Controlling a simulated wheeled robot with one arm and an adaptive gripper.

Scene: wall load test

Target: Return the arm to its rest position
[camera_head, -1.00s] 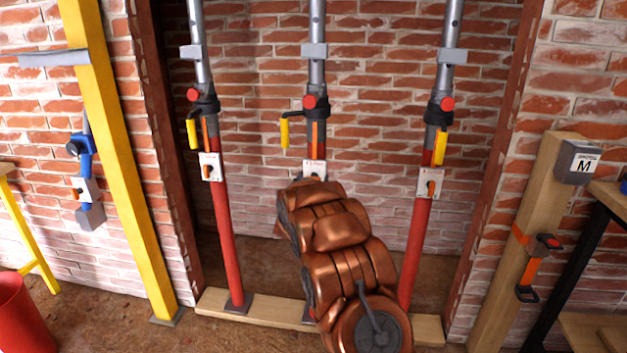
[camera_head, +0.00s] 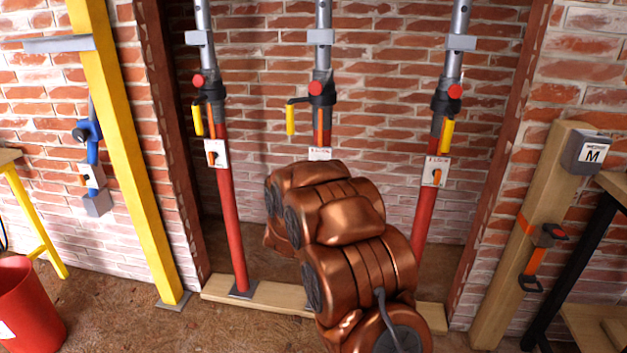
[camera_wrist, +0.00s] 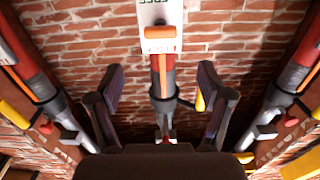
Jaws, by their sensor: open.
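My copper-coloured arm rises from the bottom of the head view, in front of the middle prop, and hides that prop's lower part. My gripper (camera_wrist: 160,110) shows in the wrist view with its two dark fingers spread apart and nothing between them that they touch. The middle prop (camera_wrist: 162,75) stands beyond the fingers, seen between them, with a white label and an orange part. In the head view the left prop (camera_head: 229,215), the middle prop (camera_head: 322,60) and the right prop (camera_head: 425,215) stand upright in the brick recess. The gripper is hidden behind my arm there.
A wooden sill (camera_head: 265,297) runs under the props. A yellow post (camera_head: 125,150) with a blue tool (camera_head: 90,150) beside it stands left. A red bucket (camera_head: 30,305) is at lower left. A wooden post (camera_head: 530,230) with a grey box marked M (camera_head: 585,152) stands right.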

